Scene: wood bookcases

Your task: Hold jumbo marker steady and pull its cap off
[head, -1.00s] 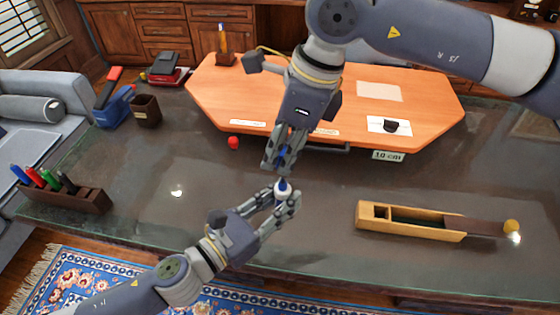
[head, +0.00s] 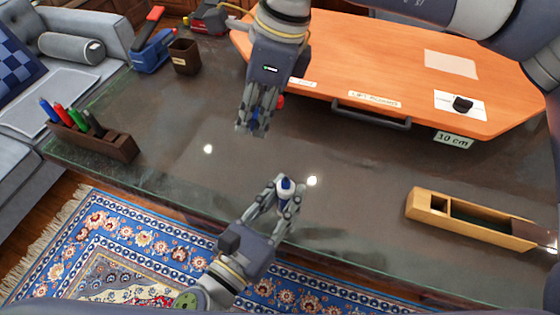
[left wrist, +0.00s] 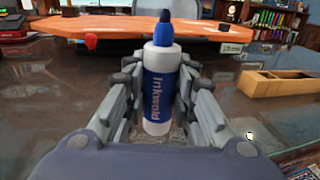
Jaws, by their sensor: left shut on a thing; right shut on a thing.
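The jumbo marker (head: 285,187) stands about upright between the fingers of my left gripper (head: 283,200). In the left wrist view the marker (left wrist: 160,88) shows a white body with a blue "Inkwald" label, a blue collar and a bare dark tip. My left gripper (left wrist: 160,110) is shut on its body. My right gripper (head: 251,130) is up and to the left of the marker, clear of it. It is shut on the blue cap (head: 255,113), which is mostly hidden by the fingers. Cap and marker are apart.
A dark wood holder (head: 110,143) with several coloured markers stands at the left of the glass desk. A brown cup (head: 185,57) and a blue stapler (head: 153,52) are behind it. An orange board (head: 400,60) lies at the back; a wooden pencil box (head: 470,228) lies at right.

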